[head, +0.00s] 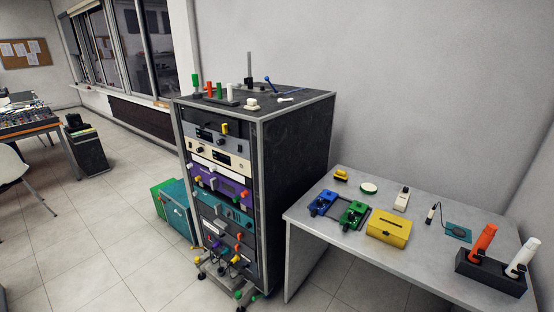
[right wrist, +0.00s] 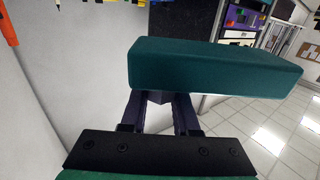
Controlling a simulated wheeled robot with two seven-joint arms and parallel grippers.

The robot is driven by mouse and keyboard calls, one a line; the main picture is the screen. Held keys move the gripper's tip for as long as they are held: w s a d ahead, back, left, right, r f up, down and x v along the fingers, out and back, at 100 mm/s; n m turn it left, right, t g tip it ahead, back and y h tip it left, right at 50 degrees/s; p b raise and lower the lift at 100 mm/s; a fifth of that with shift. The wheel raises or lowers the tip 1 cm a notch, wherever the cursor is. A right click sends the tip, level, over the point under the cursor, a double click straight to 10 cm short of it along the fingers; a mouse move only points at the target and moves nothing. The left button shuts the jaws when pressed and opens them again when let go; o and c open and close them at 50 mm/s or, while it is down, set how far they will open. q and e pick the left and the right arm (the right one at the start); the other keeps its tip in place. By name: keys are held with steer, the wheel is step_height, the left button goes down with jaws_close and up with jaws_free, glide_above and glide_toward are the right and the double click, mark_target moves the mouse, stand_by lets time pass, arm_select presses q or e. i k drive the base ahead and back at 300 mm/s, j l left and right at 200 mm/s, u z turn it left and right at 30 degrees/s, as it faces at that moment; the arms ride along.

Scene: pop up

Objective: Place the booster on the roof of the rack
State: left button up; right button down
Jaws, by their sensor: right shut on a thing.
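The tall dark rack (head: 293,150) stands in the middle of the head view. Its grey-edged roof (head: 305,97) carries several small things, with some bare surface toward the right. My right gripper (right wrist: 159,103) is shut on a dark teal box-shaped block (right wrist: 210,70) in the right wrist view. The block lies crosswise beyond the fingers and hides their tips; I cannot tell for sure that it is the booster. Part of the rack front, with a purple panel, shows at the top right of that view. Neither gripper shows in the head view.
On the roof stand green, orange and white upright pieces, a white knob (head: 251,104) and a blue-tipped lever (head: 269,82). A grey table (head: 345,238) at right holds a yellow box (head: 388,229), blue and green devices and a dark holder. Floor at left is partly free.

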mark_target(261, 96)
steer(key=u, duration=0.5)
steer(key=i+l+u, duration=0.25)
steer(key=l+u, duration=0.25)
steer(key=i+l+u, duration=0.1)
steer(key=l+u, duration=0.2)
steer(key=l, duration=0.2)
steer(key=i+l+u, duration=0.1)
steer(key=l+u, duration=0.15)
steer(key=l, duration=0.1)
